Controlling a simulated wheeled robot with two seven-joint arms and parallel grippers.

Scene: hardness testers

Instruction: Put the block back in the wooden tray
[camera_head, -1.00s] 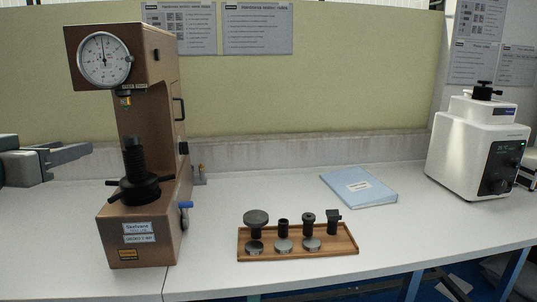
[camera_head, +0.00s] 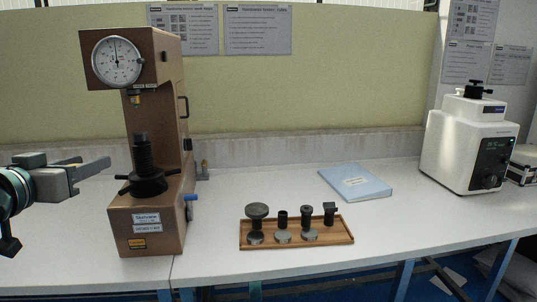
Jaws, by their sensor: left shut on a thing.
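The wooden tray (camera_head: 345,238) lies on the white bench in the middle, near its front edge. It holds several dark fittings and grey metal discs, with some bare wood at its right end. My left gripper (camera_head: 92,166) is at the left, beside the brown hardness tester and well away from the tray. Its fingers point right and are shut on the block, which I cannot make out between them. My right gripper is not in view.
The brown hardness tester (camera_head: 158,226) with a round dial stands between my left gripper and the tray. A blue folder (camera_head: 355,183) lies behind the tray to the right. A white machine (camera_head: 462,150) stands at the far right. The bench right of the tray is clear.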

